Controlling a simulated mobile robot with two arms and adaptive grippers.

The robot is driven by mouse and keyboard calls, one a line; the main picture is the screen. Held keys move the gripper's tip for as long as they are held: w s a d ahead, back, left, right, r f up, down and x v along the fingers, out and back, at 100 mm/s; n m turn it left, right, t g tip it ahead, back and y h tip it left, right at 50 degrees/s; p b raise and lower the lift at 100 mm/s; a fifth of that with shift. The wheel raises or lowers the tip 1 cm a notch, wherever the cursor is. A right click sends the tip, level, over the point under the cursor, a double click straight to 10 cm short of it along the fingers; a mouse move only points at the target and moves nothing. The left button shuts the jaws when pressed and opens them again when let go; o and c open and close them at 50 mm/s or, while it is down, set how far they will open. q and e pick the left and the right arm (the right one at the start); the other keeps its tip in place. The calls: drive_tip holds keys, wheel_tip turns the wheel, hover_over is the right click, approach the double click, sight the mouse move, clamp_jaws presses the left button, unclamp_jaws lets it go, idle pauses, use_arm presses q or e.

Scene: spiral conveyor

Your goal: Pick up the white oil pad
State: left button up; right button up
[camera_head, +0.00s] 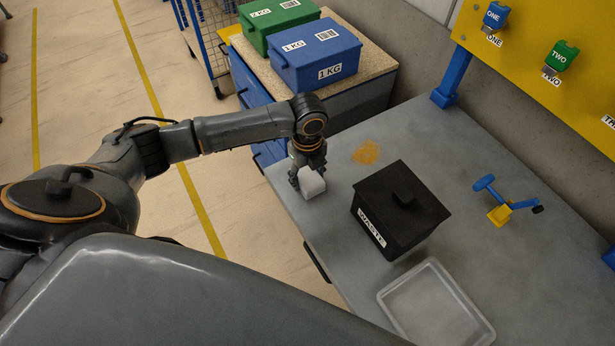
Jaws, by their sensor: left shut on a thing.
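The white oil pad (312,184) is a small white block at the near left edge of the grey table, left of the black waste bin. My left gripper (308,172) comes down over it from above and is shut on it. The fingers hide part of the pad's top and sides. I cannot tell whether the pad touches the table or is just above it. My right gripper is not in view.
A lidded black bin marked WASTE (403,208) stands right of the pad. An orange-brown stain (367,152) lies behind. A clear tray (484,334) is at the front, a blue and yellow tool (499,214) at the right. Blue (315,56) and green (277,18) boxes stand on a cabinet.

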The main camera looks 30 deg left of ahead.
use_arm(q)
drive_tip(key=shift+w+r+b, duration=0.1)
drive_tip(key=shift+r+b, duration=0.4)
drive_tip(key=shift+r, duration=0.15)
drive_tip(key=s+r, duration=0.1)
drive_tip(key=r, duration=0.1)
drive_tip(key=s+d+r+b, duration=0.1)
drive_tip(key=s+r, duration=0.2)
drive_tip(key=r, duration=0.2)
drive_tip(key=shift+s+d+b, duration=0.15)
drive_tip(key=shift+d+b, duration=0.1)
drive_tip(key=shift+b, duration=0.1)
drive_tip(key=s+d+r+b, duration=0.1)
drive_tip(key=s+d+r, duration=0.2)
drive_tip(key=s, duration=0.6)
drive_tip(key=shift+r, duration=0.85)
drive_tip(key=shift+d, duration=0.1)
drive_tip(key=o, duration=0.4)
drive_tip(key=c, duration=0.5)
